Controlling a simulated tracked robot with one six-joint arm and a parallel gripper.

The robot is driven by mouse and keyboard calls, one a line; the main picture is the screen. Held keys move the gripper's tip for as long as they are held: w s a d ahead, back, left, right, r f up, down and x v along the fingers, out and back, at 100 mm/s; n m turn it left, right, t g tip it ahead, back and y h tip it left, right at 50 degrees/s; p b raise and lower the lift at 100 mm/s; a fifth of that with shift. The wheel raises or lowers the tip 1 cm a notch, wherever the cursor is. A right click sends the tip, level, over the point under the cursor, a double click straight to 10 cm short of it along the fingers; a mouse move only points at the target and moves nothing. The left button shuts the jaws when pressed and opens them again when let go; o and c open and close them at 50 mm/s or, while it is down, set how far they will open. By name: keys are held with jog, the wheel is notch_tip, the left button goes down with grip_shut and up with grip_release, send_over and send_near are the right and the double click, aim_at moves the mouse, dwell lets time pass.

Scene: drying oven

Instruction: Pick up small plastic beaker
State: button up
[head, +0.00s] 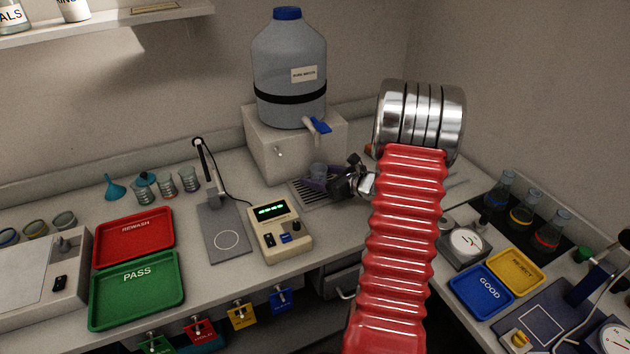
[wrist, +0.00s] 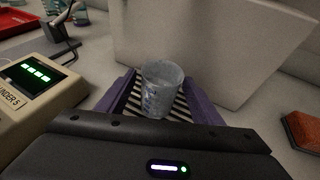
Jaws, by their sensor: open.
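The small plastic beaker (wrist: 160,88) is translucent and stands upright on a slatted drain grate in the wrist view. My gripper (head: 343,184) is at the right of the beaker, low over the grate. In the wrist view the purple fingers of my gripper (wrist: 162,98) are open, one on each side of the beaker, with gaps between them and its wall. The dark gripper body hides the near part of the grate.
The large water container (head: 290,75) stands on a pale block (head: 270,150) right behind the grate (head: 335,200). A beige meter (wrist: 35,95) stands close at the left. An orange-brown object (wrist: 302,130) lies at the right.

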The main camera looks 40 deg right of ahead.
jog(key=shift+c, duration=0.5)
jog(key=c, duration=1.2)
jog(key=shift+s+r, duration=0.15)
jog(key=shift+r, duration=0.1)
jog(key=shift+r, duration=0.35)
notch_tip(320, 180, up, 6)
jog(key=shift+s+a+f, duration=0.1)
jog(key=shift+s+a, duration=0.85)
jog(key=shift+s, duration=2.2)
jog(key=shift+s+a+r, duration=0.1)
jog(key=shift+s+a, duration=0.85)
jog(key=shift+s, duration=2.2)
jog(key=shift+s+a+f, duration=0.1)
jog(key=shift+s+a, duration=0.85)
jog(key=shift+s, duration=2.2)
